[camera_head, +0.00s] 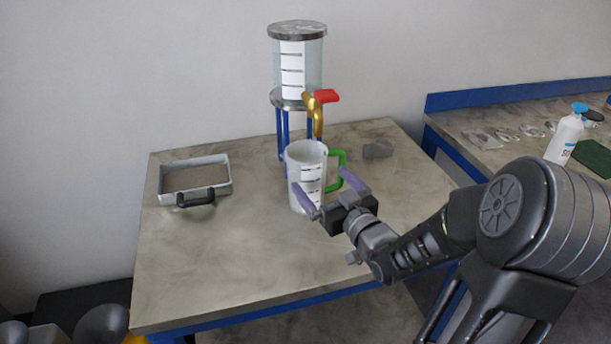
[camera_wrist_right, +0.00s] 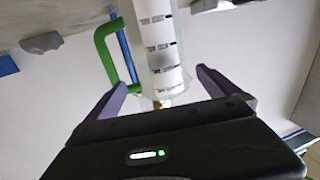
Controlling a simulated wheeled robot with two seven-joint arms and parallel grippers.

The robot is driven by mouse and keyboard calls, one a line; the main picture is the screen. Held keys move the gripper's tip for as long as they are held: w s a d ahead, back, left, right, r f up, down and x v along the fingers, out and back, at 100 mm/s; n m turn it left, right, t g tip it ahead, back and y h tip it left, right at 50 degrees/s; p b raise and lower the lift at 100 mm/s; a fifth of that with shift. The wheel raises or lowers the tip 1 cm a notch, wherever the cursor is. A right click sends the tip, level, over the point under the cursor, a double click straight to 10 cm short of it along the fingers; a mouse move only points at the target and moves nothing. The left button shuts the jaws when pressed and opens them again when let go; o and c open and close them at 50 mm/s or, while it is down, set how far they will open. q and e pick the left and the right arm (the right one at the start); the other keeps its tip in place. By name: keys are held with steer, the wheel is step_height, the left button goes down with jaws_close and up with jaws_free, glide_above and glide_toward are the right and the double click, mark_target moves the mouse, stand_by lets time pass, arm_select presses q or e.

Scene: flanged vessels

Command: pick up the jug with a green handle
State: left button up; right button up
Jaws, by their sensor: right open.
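The jug (camera_head: 306,176) is a clear measuring jug with a white scale strip and a green handle (camera_head: 338,168) on its right side. It stands upright on the table, in front of the dispenser stand. My right gripper (camera_head: 331,193) is open at the jug's front right, its two purple fingers spread. In the right wrist view the jug (camera_wrist_right: 158,50) lies ahead, between and beyond the fingertips of the gripper (camera_wrist_right: 167,82), with the green handle (camera_wrist_right: 103,50) to the left. Whether a finger touches the jug is unclear. My left gripper is out of view.
A clear tank (camera_head: 298,68) with a brass spout and red tap (camera_head: 326,96) stands on blue legs behind the jug. A tray with a black handle (camera_head: 194,180) lies at left. A grey block (camera_head: 378,149) sits right of the jug. The table's front left (camera_head: 220,260) is clear.

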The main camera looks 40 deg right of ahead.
steer(key=shift+w+d, duration=0.2)
steer(key=shift+w, duration=1.2)
steer(key=w, duration=0.1)
steer(key=w+p, duration=0.1)
steer(key=w, duration=0.1)
steer(key=w+p, duration=0.1)
steer(key=w, duration=0.1)
steer(key=shift+d+f, duration=0.15)
steer(key=shift+d, duration=0.1)
steer(key=c, duration=1.6)
steer(key=shift+w, duration=0.1)
